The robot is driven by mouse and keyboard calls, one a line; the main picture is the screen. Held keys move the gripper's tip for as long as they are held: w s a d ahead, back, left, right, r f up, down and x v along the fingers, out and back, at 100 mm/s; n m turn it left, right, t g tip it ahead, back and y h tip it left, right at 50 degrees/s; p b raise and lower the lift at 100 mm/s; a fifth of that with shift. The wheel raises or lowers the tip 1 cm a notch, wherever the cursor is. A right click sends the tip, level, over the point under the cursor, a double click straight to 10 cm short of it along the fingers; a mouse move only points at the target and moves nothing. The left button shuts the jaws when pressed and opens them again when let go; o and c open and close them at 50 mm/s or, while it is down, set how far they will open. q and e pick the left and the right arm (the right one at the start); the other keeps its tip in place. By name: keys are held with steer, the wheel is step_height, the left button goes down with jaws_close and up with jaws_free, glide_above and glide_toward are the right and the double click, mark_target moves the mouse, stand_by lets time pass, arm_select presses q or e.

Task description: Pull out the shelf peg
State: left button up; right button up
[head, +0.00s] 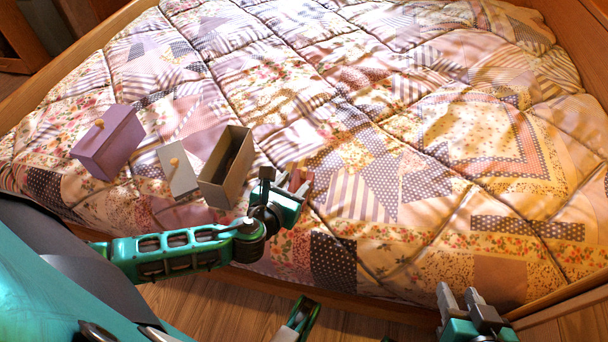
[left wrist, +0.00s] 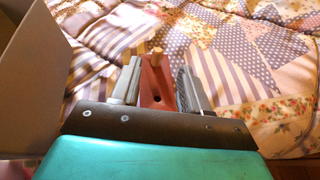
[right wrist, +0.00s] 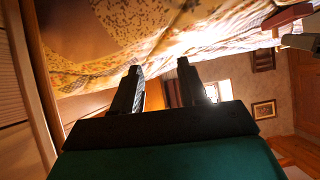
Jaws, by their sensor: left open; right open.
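In the head view the block is mostly hidden by this gripper. My right gripper (head: 459,296) is open and empty at the bed's near edge, low right. Its two fingers show apart in the right wrist view (right wrist: 160,70).
A patchwork quilt (head: 400,100) covers the bed. On it, left of my left gripper, are an open grey box (head: 211,190), a grey panel with a wooden knob (head: 181,182) and a purple box with a knob (head: 113,143). The quilt's middle and right are clear.

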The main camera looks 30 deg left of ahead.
mark_target(303, 172)
arm_select(q)
steer(key=b+x, duration=0.2)
steer(key=x, duration=0.3)
steer(key=shift+a+f, duration=0.15)
jaws_close()
